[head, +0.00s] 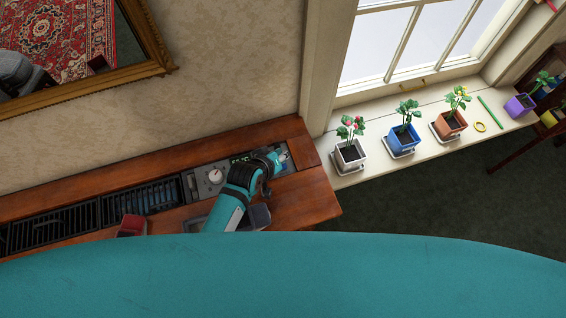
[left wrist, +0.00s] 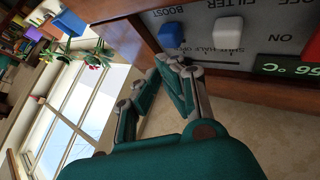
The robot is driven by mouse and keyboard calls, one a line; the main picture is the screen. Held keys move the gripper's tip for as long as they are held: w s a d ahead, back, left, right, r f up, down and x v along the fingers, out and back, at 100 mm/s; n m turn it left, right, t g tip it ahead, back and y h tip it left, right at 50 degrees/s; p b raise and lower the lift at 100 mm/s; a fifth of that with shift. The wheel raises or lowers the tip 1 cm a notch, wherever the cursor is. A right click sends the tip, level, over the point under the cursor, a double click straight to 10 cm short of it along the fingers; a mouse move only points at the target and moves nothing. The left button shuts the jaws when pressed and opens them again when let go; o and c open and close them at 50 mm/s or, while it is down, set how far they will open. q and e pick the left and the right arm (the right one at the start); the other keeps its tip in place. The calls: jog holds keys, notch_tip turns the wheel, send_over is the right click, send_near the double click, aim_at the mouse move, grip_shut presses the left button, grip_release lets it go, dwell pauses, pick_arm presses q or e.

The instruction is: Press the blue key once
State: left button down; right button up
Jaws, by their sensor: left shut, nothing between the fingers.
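The blue key (left wrist: 171,35) stands out from a grey control panel (left wrist: 205,50) in the left wrist view, near the panel's wooden edge. A white key (left wrist: 228,17) and a partly cut-off red key (left wrist: 313,45) are on the same panel. My left gripper (left wrist: 172,62) is shut and empty, its fingertips close to the blue key. I cannot tell whether they touch it. In the head view the left gripper (head: 274,160) is over the right end of the panel and hides most of the keys. My right gripper is not in view.
The panel is set in a wooden mantel (head: 310,195) with black vent grilles (head: 145,198). A knob (head: 215,176) and a green display (left wrist: 285,66) are on the panel. A dark red object (head: 132,225) sits at the front edge. Potted plants stand on the sill (head: 350,180) to the right.

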pick_arm(q)
jog(key=shift+f, duration=0.15)
jog(key=shift+f, duration=0.25)
jog(key=shift+f+b, duration=0.3)
jog(key=shift+f, duration=0.25)
dwell(0.6)
jog(key=shift+r, duration=0.1)
jog(key=shift+r+p, duration=0.85)
jog(key=shift+p, duration=0.25)
